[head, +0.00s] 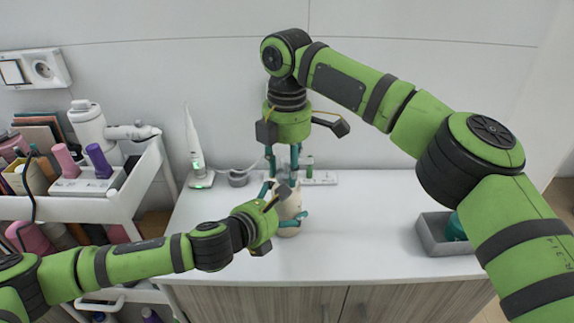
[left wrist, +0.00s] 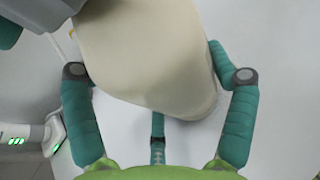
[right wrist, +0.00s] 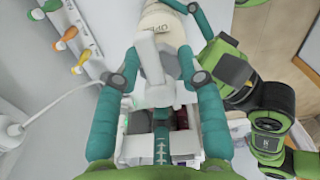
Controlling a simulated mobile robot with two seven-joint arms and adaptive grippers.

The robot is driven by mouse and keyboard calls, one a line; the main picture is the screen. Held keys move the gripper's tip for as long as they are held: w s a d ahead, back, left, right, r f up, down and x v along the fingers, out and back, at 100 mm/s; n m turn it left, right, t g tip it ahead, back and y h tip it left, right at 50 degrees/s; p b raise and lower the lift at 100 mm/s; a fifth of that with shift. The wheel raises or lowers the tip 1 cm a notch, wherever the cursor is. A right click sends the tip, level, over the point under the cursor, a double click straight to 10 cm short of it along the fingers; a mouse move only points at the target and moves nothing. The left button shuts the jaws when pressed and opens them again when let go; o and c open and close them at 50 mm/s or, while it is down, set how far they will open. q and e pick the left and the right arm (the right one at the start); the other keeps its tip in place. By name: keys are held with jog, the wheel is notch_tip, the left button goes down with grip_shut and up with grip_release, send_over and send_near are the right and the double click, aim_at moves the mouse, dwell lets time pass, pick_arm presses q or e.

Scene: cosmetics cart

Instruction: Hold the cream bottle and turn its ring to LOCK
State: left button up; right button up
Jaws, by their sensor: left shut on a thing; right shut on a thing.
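The cream bottle (head: 287,213) stands on the white counter, upright or slightly tilted. My left gripper (head: 284,203) is shut on its body from the front left, and the pale body fills the gap between the fingers in the left wrist view (left wrist: 145,55). My right gripper (head: 283,172) points down over the bottle and is shut on its top. In the right wrist view, the grey-white pump head (right wrist: 150,60) lies between the fingers. Beyond it is the ring area (right wrist: 163,24) with dark lettering, partly cut off. The exact finger contact is hidden.
A grey tray (head: 433,240) with a teal thing stands at the right. A white upright device (head: 195,150) and a strip with small colored bottles (head: 318,178) are at the back. A white cart (head: 130,195) stands at the left. The counter's right middle is clear.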

pick_arm(q)
jog(key=shift+a, duration=0.1)
pick_arm(e)
jog(key=n, duration=0.4)
jog(key=shift+w+d+n, duration=0.1)
jog(key=shift+d+n, duration=0.05)
jog(key=shift+n, duration=0.25)
jog(key=o, duration=1.2)
jog(key=shift+c, duration=0.2)
notch_tip(320, 180, up, 12)
jog(key=shift+f, duration=0.1)
pick_arm(q)
jog(key=o, duration=1.3)
